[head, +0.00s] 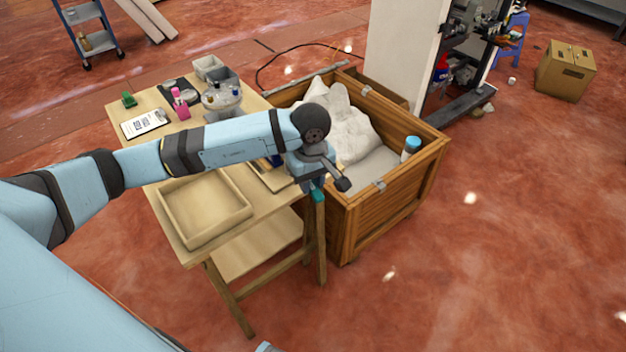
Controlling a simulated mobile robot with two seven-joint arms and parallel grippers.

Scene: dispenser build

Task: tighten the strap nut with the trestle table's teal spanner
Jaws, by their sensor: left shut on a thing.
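My left arm reaches across the trestle table (190,248), and my left gripper (317,186) points down at the table's right edge, beside the wooden crate. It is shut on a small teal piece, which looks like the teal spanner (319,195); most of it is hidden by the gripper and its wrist. I cannot tell whether the spanner touches the table or the crate. I cannot make out the strap nut. My right gripper is not in view.
The wooden crate (390,212) holds white sacking (350,130) and a blue-capped bottle (411,147). An empty tray (205,212) lies on the table's near end. The red floor at right is mostly clear.

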